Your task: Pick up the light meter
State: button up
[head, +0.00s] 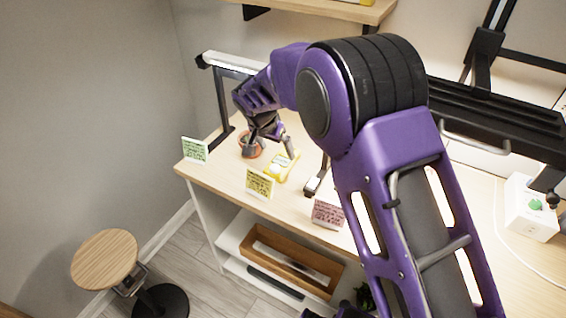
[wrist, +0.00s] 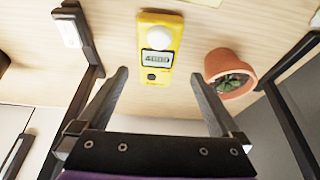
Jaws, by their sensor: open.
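The light meter (wrist: 160,62) is a yellow handheld device with a white dome, a small display and a dark button. It lies on the wooden bench top and also shows in the head view (head: 278,169), partly behind a yellow card. My gripper (wrist: 158,78) is open and empty, with one finger on each side of the meter's line in the wrist view. In the head view my gripper (head: 270,148) is over the bench, close to the meter. I cannot tell how high the fingertips are above the bench.
A terracotta pot with a small plant (wrist: 229,76) stands right of the meter in the wrist view, close to the right finger. Black stand legs (wrist: 85,50) rise on both sides. Upright green (head: 194,150), yellow (head: 260,184) and pink (head: 328,213) cards line the bench's front edge.

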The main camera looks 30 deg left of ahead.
aim_at(283, 160)
jog(key=shift+d+x, duration=0.15)
jog(key=shift+x, duration=1.45)
jog(key=shift+d+x, duration=0.1)
jog(key=shift+x, duration=1.45)
jog(key=shift+r, duration=0.1)
jog(key=c, duration=1.6)
